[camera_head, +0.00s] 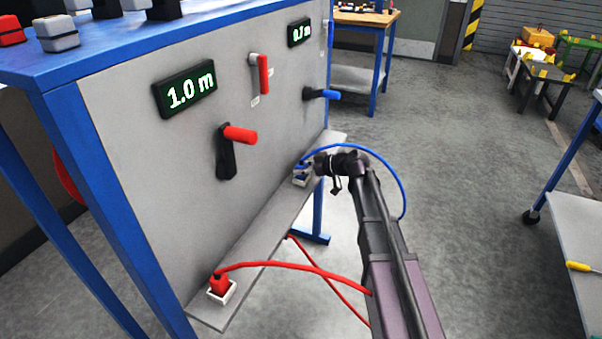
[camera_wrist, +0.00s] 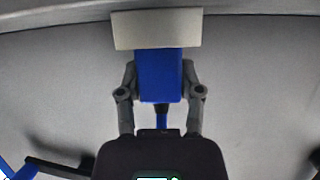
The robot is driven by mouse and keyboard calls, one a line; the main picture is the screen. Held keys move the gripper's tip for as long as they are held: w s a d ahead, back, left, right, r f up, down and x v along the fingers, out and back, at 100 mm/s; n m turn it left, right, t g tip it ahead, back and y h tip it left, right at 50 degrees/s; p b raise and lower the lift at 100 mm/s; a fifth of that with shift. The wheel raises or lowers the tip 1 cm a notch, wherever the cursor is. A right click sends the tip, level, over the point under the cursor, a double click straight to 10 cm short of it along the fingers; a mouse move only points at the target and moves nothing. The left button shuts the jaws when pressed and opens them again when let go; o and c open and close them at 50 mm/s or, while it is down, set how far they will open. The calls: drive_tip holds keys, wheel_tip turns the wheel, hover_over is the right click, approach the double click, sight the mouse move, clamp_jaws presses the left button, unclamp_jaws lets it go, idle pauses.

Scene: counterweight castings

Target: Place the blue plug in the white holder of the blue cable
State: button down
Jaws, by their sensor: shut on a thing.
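The blue plug (camera_head: 302,166) is at the white holder (camera_head: 299,181) on the far end of the grey ledge. The blue cable (camera_head: 381,161) arcs from it over my arm to the right. My gripper (camera_head: 311,166) is shut on the plug from the right. In the wrist view the blue plug (camera_wrist: 160,76) sits between the two fingers of my gripper (camera_wrist: 160,82). Its far end meets the edge of the white holder (camera_wrist: 156,30), with no gap showing. How deep the plug sits in the holder is hidden.
A red plug (camera_head: 219,284) sits in a near white holder (camera_head: 231,295), its red cable (camera_head: 290,266) running under my arm. Red lever (camera_head: 238,135) and blue lever (camera_head: 322,94) stick out of the grey panel (camera_head: 150,190).

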drive_tip(key=shift+f, duration=0.25)
drive_tip(key=shift+c, duration=1.3)
unclamp_jaws()
drive_tip(key=shift+r, duration=0.2)
drive_tip(key=shift+d+r, duration=0.1)
drive_tip(key=shift+s+d+r+p, duration=0.2)
drive_tip(key=shift+d+p, duration=0.1)
drive_tip(key=shift+p, duration=0.05)
drive_tip(key=p+v, duration=0.4)
drive_tip(key=v, duration=0.7)
drive_tip(key=shift+s+f, duration=0.1)
